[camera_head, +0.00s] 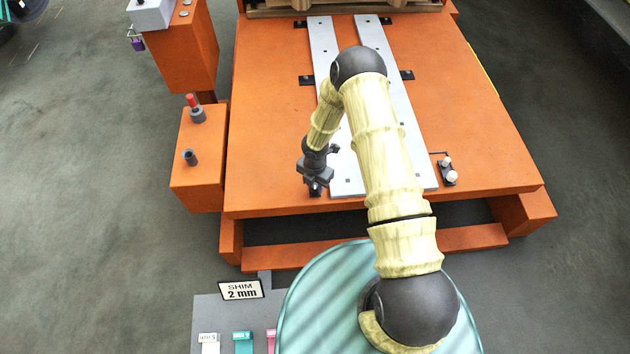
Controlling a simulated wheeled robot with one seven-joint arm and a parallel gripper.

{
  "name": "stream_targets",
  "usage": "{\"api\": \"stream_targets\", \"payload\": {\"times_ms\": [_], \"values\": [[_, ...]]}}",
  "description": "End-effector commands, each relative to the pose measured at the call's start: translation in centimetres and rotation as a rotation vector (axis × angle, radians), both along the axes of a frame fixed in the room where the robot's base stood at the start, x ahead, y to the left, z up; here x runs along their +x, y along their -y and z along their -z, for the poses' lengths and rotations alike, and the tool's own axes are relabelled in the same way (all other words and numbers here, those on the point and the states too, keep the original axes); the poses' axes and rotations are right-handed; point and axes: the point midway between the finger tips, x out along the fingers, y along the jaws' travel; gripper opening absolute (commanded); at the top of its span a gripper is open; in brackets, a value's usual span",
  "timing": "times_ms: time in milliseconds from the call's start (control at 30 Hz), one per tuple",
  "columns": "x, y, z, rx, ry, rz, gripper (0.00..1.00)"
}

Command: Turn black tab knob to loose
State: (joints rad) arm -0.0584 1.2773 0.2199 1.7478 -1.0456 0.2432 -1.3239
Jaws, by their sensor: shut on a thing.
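My gripper (315,186) points down at the front left of the orange table, beside the left end of the grey rails. It is shut on a small black piece (316,194), which fits the black tab knob. The fingers hide most of this piece, so its turn angle and any loose mark cannot be read.
Two long grey rails (345,165) run front to back on the orange table (265,130). Black clamps (306,80) sit along their edges. A black block with white knobs (447,172) is at the front right. An orange box with a red-topped post (193,103) stands left.

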Motion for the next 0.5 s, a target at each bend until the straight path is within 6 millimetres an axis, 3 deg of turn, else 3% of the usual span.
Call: {"api": "stream_targets", "payload": {"times_ms": [500], "values": [[-0.06, -0.02, 0.08, 0.000, -0.001, -0.095, 0.08]]}}
